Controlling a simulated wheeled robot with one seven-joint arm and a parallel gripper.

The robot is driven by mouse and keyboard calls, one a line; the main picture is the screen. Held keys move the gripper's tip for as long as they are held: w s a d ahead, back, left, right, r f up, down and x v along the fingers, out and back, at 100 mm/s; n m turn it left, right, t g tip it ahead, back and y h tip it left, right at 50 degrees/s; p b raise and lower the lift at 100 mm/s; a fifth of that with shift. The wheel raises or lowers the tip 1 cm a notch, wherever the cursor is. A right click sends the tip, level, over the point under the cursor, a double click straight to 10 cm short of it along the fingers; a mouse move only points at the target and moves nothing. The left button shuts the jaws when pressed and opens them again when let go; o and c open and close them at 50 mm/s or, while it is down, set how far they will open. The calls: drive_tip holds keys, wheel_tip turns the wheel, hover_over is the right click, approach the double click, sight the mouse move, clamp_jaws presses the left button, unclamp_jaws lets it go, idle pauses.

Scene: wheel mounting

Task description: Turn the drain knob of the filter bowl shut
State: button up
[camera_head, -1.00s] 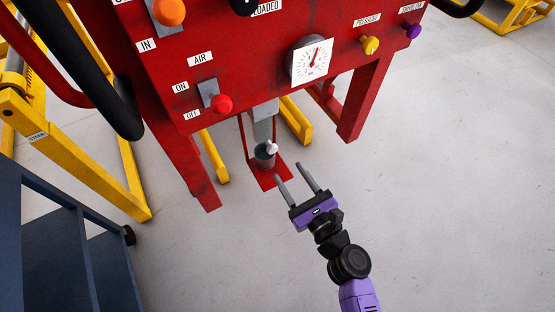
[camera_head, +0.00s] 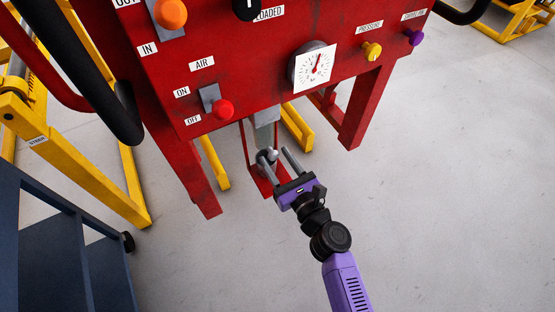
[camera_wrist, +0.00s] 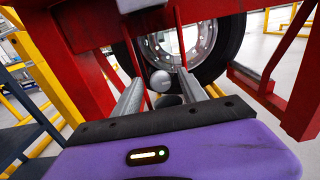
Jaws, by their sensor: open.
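The filter bowl (camera_head: 265,132) hangs below the red panel, a pale grey body in a narrow red frame. The small light drain knob (camera_head: 272,153) is at its lower end, partly hidden by my gripper in the head view. In the wrist view the knob (camera_wrist: 161,81) shows as a grey rounded end between the fingertips. My gripper (camera_head: 275,152) is open, its fingers on either side of the knob; I cannot tell whether either finger touches it. The gripper also shows in the wrist view (camera_wrist: 160,78).
Red legs (camera_head: 365,105) stand at both sides. A dark blue cart (camera_head: 50,230) is at left.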

drive_tip(key=shift+c, duration=0.2)
clamp_jaws()
drive_tip(key=shift+n+b, duration=0.3)
drive_tip(key=shift+n, duration=0.1)
drive_tip(key=n+b, duration=0.2)
drive_tip(key=n, duration=0.1)
drive_tip(key=shift+f+n, duration=0.15)
drive_tip(key=shift+n, duration=0.15)
drive_tip(key=n+b, duration=0.2)
drive_tip(key=n, duration=0.2)
drive_tip(key=shift+n+b, duration=0.3)
drive_tip(key=n+b, duration=0.3)
drive_tip(key=n, duration=0.2)
drive_tip(key=shift+s+a+f, duration=0.1)
drive_tip(key=shift+f, duration=0.05)
drive_tip(key=shift+n+b, duration=0.9)
drive_tip(key=shift+n, duration=1.1)
